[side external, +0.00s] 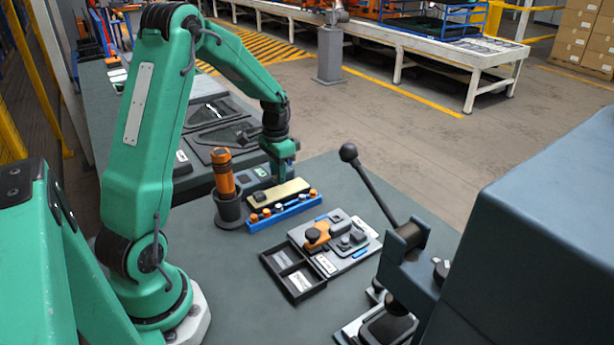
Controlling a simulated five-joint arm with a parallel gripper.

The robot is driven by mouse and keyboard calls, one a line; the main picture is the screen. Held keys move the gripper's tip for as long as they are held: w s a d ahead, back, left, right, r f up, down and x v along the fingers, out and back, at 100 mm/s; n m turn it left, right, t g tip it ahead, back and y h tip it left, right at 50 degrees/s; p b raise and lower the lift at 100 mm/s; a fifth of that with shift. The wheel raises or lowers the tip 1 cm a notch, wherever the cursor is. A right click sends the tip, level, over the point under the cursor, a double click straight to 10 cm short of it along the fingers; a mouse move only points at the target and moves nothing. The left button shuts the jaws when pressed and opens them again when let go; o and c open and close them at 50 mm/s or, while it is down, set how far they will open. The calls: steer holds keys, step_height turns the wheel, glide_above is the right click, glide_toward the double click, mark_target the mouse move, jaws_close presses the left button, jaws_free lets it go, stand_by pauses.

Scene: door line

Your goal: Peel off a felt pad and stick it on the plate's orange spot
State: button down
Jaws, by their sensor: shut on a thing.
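My gripper (281,172) points down at the far side of the bench, just behind and above a long beige block (279,191). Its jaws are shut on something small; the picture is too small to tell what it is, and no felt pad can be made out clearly. A light grey plate (353,262) lies nearer the camera, right of the gripper. It carries an orange piece with a dark knob (317,234) and several dark parts. I cannot tell whether an orange spot shows on the plate.
A blue rack (284,214) with several orange and dark pieces stands before the beige block. An orange-handled tool stands in a dark cup (229,207) to the left. A black two-part tray (292,273) and a lever press (404,255) are nearer.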

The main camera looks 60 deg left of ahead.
steer(key=shift+r, duration=1.4)
steer(key=w+d+r, duration=0.1)
steer(key=d+r, duration=0.4)
steer(key=d, duration=0.5)
steer(key=d+r, duration=0.5)
steer(key=d, duration=0.6)
steer(key=shift+w+d, duration=0.3)
steer(key=shift+w, duration=0.1)
